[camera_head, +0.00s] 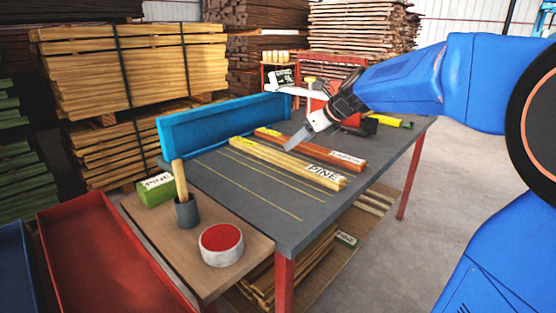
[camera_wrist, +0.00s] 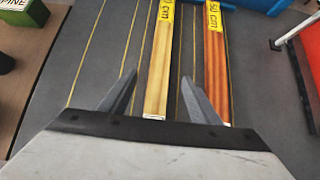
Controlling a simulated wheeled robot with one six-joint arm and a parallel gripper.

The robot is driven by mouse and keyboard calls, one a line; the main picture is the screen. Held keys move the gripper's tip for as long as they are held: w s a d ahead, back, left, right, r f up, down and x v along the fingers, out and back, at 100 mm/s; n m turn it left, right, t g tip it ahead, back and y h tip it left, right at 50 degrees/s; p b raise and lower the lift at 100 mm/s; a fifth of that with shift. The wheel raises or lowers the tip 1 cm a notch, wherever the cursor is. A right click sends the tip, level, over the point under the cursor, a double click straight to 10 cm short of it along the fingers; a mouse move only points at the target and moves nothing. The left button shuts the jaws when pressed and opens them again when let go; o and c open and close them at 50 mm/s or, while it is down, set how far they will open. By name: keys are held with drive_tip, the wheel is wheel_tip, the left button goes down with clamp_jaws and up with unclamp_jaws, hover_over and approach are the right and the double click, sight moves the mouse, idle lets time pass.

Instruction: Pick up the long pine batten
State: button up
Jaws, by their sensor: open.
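The long pine batten (camera_head: 285,163) is pale yellow and lies flat on the grey workbench, with a white PINE label near its front end. In the wrist view the pine batten (camera_wrist: 159,65) runs lengthwise between my two fingers, with a yellow length tag at its far part. My gripper (camera_head: 291,147) is open and empty above the battens. In the wrist view my gripper (camera_wrist: 158,76) has one finger on each side of the pine batten, with gaps visible.
A red-brown batten (camera_head: 310,149) lies parallel, close to the right finger in the wrist view (camera_wrist: 216,65). A blue rail (camera_head: 225,120) edges the bench. A tin with a red top (camera_head: 221,250), a grey cup (camera_head: 187,211) and a green PINE block (camera_head: 156,190) stand on a side board.

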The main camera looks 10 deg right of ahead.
sight(280, 156)
drive_tip(key=x, duration=1.1)
drive_tip(key=shift+r, duration=0.1)
drive_tip(key=c, duration=1.4)
